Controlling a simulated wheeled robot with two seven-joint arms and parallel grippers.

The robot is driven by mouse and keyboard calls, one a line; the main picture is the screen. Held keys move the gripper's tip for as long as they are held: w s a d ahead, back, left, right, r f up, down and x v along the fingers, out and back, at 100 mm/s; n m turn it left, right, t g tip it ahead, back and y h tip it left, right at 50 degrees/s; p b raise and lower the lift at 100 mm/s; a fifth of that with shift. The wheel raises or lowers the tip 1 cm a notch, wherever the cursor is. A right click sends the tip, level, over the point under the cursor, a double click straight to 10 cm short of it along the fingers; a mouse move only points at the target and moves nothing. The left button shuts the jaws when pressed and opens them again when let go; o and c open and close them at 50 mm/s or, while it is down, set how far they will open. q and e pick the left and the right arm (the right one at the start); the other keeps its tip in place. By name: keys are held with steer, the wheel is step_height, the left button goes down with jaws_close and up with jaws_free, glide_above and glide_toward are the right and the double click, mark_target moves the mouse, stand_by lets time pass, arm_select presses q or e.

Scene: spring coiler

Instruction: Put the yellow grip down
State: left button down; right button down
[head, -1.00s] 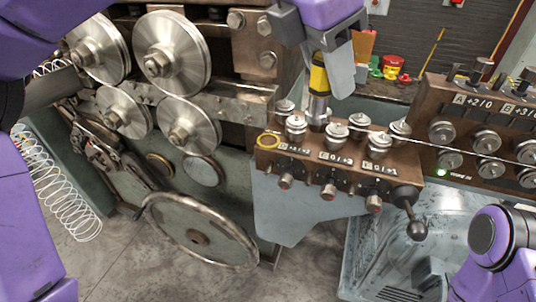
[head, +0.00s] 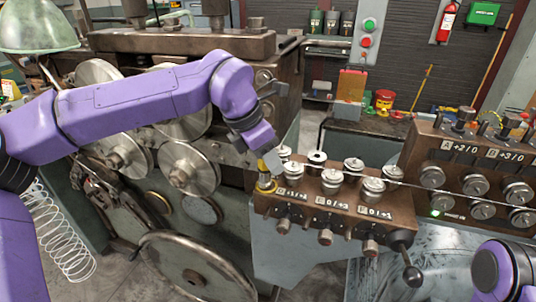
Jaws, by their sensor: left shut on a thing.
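My left gripper (head: 270,166) comes in from the left and points down at the left end of the brown roller block (head: 330,205). It is shut on the yellow grip (head: 265,183), which is low in its fingers and mostly hidden by them. The grip is at the yellow ring seen earlier on the block's left corner. I cannot tell whether it sits fully in that ring. My right gripper is not in view; only part of my right arm shows at the lower right.
Several metal rollers stand on the block, with a black ball lever (head: 412,278) at its right end. A second roller block (head: 470,160) stands at right. Large steel feed rollers (head: 190,168) and a handwheel (head: 190,272) are on the machine at left.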

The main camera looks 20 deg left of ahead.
arm_select(q)
steer(key=shift+s+f, duration=0.1)
steer(key=shift+f, duration=0.05)
steer(key=c, duration=0.7)
jaws_free()
steer(key=shift+d, duration=0.1)
steer(key=shift+c, duration=0.2)
steer(key=v, duration=1.2)
steer(key=shift+b, duration=0.3)
